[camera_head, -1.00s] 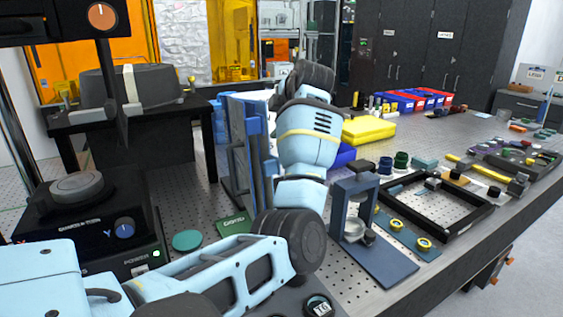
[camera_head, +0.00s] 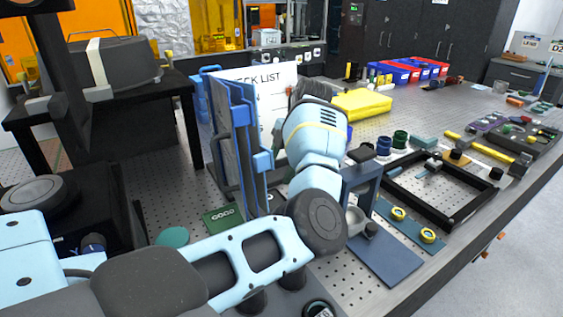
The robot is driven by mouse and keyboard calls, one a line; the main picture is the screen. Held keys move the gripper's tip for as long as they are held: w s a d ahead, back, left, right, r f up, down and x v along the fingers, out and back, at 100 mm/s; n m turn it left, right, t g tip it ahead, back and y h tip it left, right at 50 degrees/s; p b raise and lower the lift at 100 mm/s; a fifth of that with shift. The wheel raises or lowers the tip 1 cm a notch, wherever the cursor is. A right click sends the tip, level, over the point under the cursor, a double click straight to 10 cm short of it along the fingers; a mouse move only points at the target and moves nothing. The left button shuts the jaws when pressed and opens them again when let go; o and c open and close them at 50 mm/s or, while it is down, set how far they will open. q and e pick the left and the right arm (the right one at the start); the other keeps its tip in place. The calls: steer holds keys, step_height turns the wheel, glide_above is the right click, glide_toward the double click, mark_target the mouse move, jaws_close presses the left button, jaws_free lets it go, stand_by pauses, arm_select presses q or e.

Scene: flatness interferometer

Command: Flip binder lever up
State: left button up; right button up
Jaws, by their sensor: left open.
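Blue upright binder-like panels (camera_head: 228,135) stand together left of centre on the perforated bench, with lighter blue clip-like parts on their right edge (camera_head: 262,161). I cannot pick out the lever or tell its position. My left arm comes in from the lower left and bends up to the right of the panels. My left gripper (camera_head: 318,89) is at the far end of that arm, dark grey and mostly hidden behind its own wrist. It is open, near a white check list sheet (camera_head: 262,84) behind the panels. I cannot tell whether it touches anything. My right gripper is out of view.
A blue press-like stand (camera_head: 385,258) stands right of my forearm. A black square frame (camera_head: 448,213), yellow case (camera_head: 363,105) and red and blue bins (camera_head: 410,70) lie farther right. A green GOOD card (camera_head: 222,216) lies left of the forearm.

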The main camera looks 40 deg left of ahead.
arm_select(q)
steer(key=b+x, duration=0.1)
steer(key=x, duration=0.4)
steer(key=shift+f, duration=0.2)
steer(key=shift+x, duration=1.45)
steer(key=shift+a, duration=0.1)
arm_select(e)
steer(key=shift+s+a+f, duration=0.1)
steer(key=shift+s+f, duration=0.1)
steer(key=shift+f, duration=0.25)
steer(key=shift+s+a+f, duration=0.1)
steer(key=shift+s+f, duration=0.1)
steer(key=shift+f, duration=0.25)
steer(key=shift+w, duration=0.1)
arm_select(q)
steer(key=c, duration=1.2)
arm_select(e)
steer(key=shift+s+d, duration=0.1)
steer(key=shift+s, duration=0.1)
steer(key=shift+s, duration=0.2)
arm_select(q)
steer(key=shift+r, duration=0.1)
